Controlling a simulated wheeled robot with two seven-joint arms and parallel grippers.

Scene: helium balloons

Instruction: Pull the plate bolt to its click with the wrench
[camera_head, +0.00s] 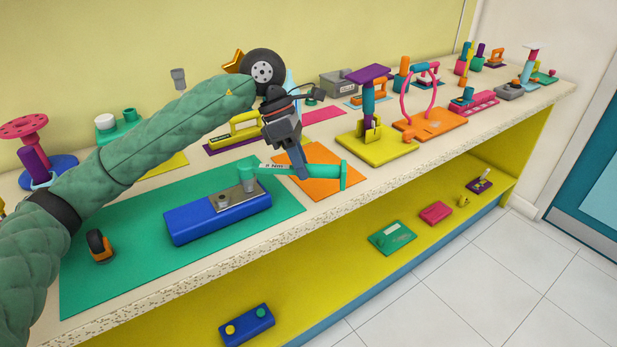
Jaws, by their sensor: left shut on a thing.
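A blue block (205,225) lies on a green mat (110,275) and carries a small grey metal plate (236,198). One bolt (223,203) shows at the plate's near left. At the plate's far right a grey post (250,182) stands under the wrench's head. The green wrench (330,168) has a white label and lies roughly level, its head over the post and its handle reaching right over an orange mat. Whether its socket is fully seated I cannot tell. My left gripper (302,174) is shut on the wrench's handle. My right gripper is out of view.
The orange mat (322,187) lies under the handle. An orange and black roll-like tool (99,246) stands on the green mat's left. A yellow stand (378,150) is right of the handle. Several items sit on the yellow lower shelf (330,262). The bench's front edge is clear.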

